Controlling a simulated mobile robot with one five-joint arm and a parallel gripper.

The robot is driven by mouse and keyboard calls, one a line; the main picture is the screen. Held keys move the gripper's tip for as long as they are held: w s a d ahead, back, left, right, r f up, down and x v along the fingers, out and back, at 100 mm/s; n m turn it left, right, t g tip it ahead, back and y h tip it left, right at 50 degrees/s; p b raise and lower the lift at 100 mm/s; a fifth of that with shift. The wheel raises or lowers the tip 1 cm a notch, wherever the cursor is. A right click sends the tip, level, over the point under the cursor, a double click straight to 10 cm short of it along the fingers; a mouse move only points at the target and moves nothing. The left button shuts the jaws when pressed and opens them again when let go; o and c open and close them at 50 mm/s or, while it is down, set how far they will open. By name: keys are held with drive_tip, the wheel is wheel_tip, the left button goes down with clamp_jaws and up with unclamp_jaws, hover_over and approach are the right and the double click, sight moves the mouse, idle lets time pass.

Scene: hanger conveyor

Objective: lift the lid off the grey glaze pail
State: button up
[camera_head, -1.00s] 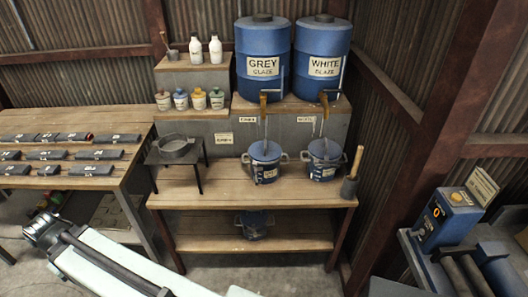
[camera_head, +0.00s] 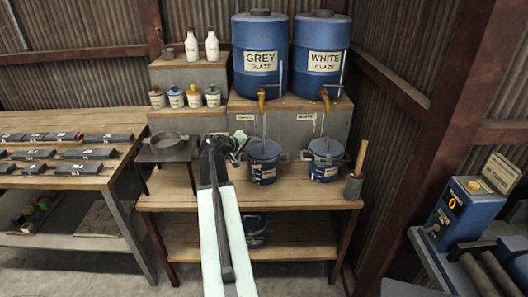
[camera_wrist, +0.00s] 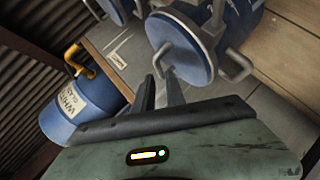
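The grey glaze pail (camera_head: 264,172) is a blue pail on the wooden bench, under the tap of the grey glaze drum. Its blue lid (camera_head: 263,149) is on top. In the wrist view the nearer blue lid (camera_wrist: 188,58), with grey handles at its edge, appears to be this one. My gripper (camera_head: 240,142) is just left of the pail at about lid height. In the wrist view its two fingers (camera_wrist: 160,92) are apart with nothing between them, close to the lid's edge but not visibly gripping it. The pail's left side is partly hidden by my gripper.
The grey drum (camera_head: 261,60) and white drum (camera_head: 321,60) stand above. A small stand with a sieve (camera_head: 168,142) is to the left.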

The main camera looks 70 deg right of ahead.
drive_tip(key=b+x, duration=0.2)
drive_tip(key=x, duration=0.5)
drive_tip(key=shift+w, duration=0.1)
drive_tip(key=shift+a+r, duration=0.1)
drive_tip(key=shift+r, duration=0.05)
clamp_jaws()
